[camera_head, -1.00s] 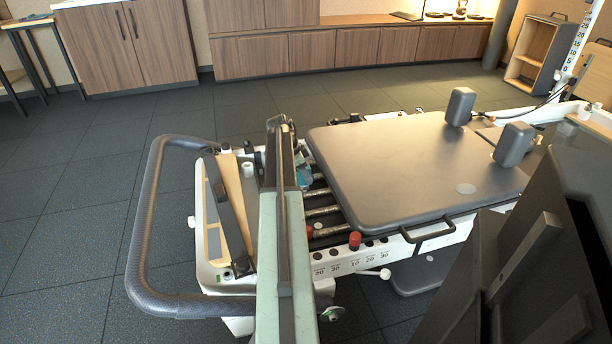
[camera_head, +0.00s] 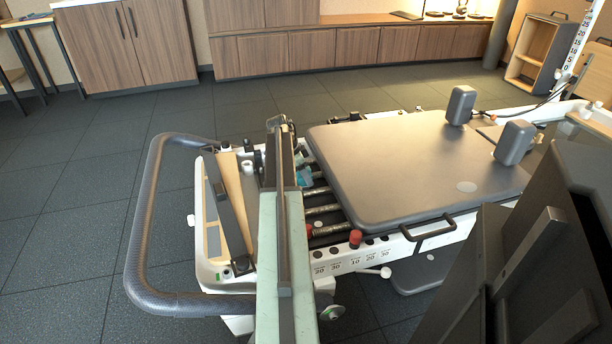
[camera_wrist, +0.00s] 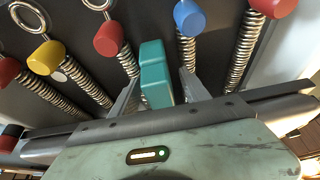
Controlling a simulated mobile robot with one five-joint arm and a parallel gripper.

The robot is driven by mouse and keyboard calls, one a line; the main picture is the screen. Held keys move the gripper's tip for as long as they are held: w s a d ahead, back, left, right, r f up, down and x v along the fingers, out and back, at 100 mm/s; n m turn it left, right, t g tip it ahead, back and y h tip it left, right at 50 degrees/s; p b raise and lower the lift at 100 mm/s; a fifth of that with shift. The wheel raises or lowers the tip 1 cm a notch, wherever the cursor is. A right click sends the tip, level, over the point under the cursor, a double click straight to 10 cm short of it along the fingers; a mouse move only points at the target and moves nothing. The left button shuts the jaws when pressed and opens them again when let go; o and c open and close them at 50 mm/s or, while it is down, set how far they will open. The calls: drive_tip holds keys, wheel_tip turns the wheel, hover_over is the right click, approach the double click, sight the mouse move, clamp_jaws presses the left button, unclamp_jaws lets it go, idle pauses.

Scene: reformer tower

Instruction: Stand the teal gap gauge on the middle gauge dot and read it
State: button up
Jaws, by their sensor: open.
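The teal gap gauge (camera_wrist: 155,72) is a small block standing out between the two fingers of my gripper (camera_wrist: 158,98) in the wrist view. The fingers are open, one on each side of it; I cannot tell whether either touches it. In the head view, a bit of the teal gauge (camera_head: 304,177) shows just right of my arm, near the springs of the reformer; my arm hides the rest. I cannot make out the middle gauge dot for certain in either view.
Coiled springs with a blue cap (camera_wrist: 188,17), a yellow cap (camera_wrist: 46,58) and red caps (camera_wrist: 108,38) lie around the gauge. The padded carriage (camera_head: 410,165) is to the right. A curved grey bar (camera_head: 147,220) rims the left end.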

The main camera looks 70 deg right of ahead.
sight(298, 176)
drive_tip(key=p+v, duration=0.7)
drive_tip(key=v, duration=0.1)
drive_tip(key=shift+s, duration=0.1)
drive_tip(key=shift+f, duration=0.15)
